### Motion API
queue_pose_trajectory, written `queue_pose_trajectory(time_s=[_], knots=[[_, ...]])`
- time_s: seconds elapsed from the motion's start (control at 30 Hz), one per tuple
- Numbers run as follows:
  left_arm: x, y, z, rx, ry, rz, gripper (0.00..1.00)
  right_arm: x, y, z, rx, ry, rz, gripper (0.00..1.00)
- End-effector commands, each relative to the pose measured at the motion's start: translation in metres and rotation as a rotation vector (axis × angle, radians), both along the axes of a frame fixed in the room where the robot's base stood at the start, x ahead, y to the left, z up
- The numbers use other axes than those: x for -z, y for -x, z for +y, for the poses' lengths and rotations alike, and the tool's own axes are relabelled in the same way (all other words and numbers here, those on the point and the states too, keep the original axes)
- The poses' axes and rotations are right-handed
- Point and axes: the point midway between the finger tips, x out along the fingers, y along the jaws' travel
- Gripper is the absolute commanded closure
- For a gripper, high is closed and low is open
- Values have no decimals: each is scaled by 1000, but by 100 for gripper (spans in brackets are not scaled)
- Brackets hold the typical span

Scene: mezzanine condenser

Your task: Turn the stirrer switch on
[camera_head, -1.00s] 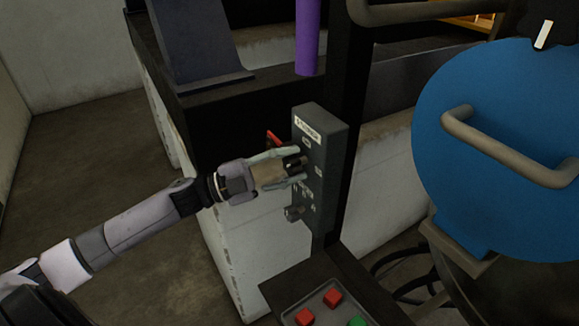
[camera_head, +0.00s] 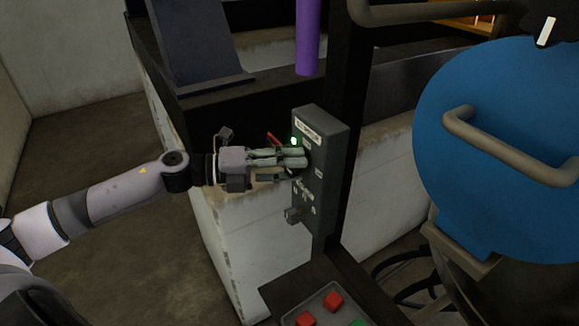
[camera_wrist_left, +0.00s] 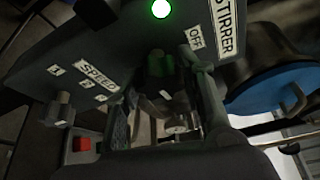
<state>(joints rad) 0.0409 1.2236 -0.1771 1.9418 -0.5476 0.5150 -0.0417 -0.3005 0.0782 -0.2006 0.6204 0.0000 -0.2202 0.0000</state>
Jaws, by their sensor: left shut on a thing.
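The grey stirrer control box (camera_head: 330,150) stands on a dark post in the head view, its labelled face turned left. My left gripper (camera_head: 300,159) is at the upper part of that face, shut on the stirrer switch. In the left wrist view the switch (camera_wrist_left: 160,68) is a dark knob between the fingers of my left gripper (camera_wrist_left: 165,95), partly hidden by them. The "STIRRER" and "OFF" labels show beside it. A green lamp (camera_head: 294,141) near the switch is lit; it also shows in the left wrist view (camera_wrist_left: 161,8). My right gripper is not in view.
A speed knob (camera_head: 293,215) sits lower on the box. A panel with red (camera_head: 333,298) and green (camera_head: 357,322) buttons is below. A large blue round lid with a handle (camera_head: 505,145) stands close on the right. A purple cylinder (camera_head: 307,38) is behind the box.

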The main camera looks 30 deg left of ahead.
Motion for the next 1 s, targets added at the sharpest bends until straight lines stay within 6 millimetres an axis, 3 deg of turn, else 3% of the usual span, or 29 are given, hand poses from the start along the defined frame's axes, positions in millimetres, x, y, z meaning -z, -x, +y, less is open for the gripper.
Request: queue_pose_trajectory(time_s=[0.67, 0.7, 1.0], knots=[[2, 0, 0, 2, -56, -31, 92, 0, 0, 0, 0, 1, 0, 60], [2, 0, 0, 2, -56, -31, 62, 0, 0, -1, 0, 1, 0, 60], [1, 0, 0, 1, -54, -30, 43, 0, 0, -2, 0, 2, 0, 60]])
